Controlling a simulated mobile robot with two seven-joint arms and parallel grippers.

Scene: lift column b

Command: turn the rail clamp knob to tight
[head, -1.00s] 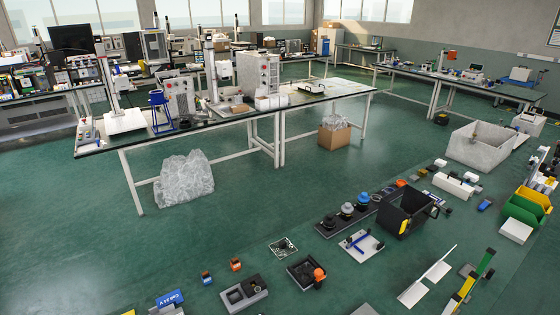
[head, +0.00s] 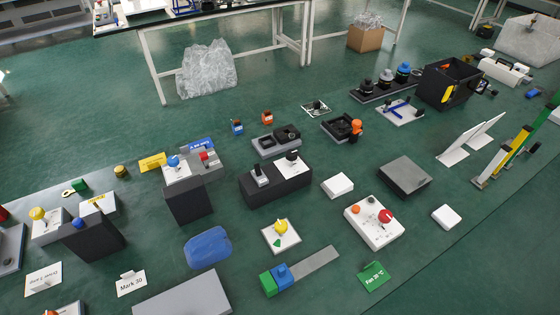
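A grey flat rail (head: 316,261) lies near the bottom middle of the head view. A blue block (head: 284,276) and a green block (head: 268,285) sit at its left end. A small rounded blue part tops the blue block; I cannot tell for sure whether it is the clamp knob, or how it is turned. Just above stands a white plate with a yellow knob (head: 281,225) and a green mark; I cannot tell if it belongs to a clamp. Neither of my grippers is in view.
A white box with a red button (head: 385,216) and a green sign (head: 374,277) lie right of the rail. A blue rounded item (head: 208,247) and a grey slab (head: 183,296) lie to its left. A dark grey box (head: 405,176) is farther right. Green surface between them is bare.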

